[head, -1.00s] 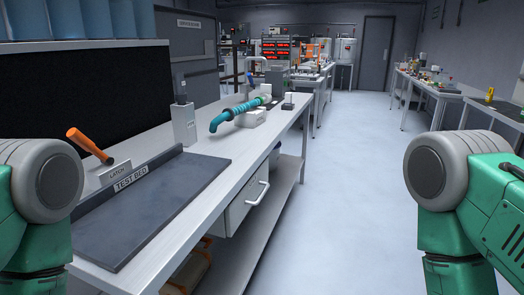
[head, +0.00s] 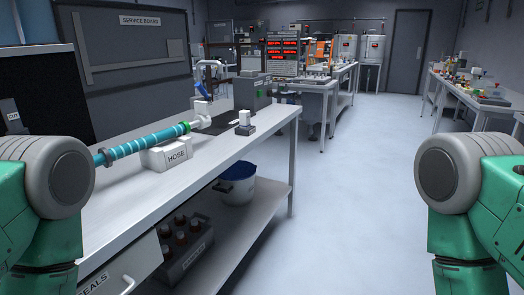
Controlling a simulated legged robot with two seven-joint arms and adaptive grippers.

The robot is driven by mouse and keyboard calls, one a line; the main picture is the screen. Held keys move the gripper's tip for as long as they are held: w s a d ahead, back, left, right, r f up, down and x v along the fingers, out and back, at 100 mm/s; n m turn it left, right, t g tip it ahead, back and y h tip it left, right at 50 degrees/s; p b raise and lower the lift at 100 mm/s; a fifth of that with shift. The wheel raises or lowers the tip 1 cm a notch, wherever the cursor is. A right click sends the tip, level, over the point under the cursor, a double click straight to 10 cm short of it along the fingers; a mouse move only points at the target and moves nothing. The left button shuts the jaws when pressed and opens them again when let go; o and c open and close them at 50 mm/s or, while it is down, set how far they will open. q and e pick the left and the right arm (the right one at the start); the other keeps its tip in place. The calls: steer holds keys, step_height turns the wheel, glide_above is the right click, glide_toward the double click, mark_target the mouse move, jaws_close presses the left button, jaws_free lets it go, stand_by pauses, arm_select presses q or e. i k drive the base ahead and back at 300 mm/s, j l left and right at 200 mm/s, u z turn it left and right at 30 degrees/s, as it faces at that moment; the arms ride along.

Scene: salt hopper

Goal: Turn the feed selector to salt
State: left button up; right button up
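I cannot make out a feed selector or a salt marking in the head view. Two pale cylindrical units (head: 372,48) stand on a far bench, too small to read. A panel with red displays (head: 283,48) stands at the far end of the near benches; its text is too small to read. Only upper parts of my two arms show, at the left and right edges. Neither gripper is in view.
A long bench (head: 115,205) runs along my left, carrying a teal hose (head: 140,145) on a block marked HOSE (head: 172,156). A blue-and-white bucket (head: 238,187) is on its lower shelf. Another bench (head: 452,84) stands at right. The floor (head: 345,195) between is clear.

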mark_target(270, 93)
steer(key=i+l, duration=0.25)
steer(key=i, duration=0.2)
steer(key=i+l, duration=0.3)
steer(key=i, duration=0.15)
steer(key=i+l, duration=0.25)
steer(key=i, duration=0.2)
steer(key=i+l, duration=0.45)
steer(key=l, duration=0.15)
steer(key=i+l, duration=0.45)
steer(key=l, duration=0.15)
steer(key=k+z, duration=0.05)
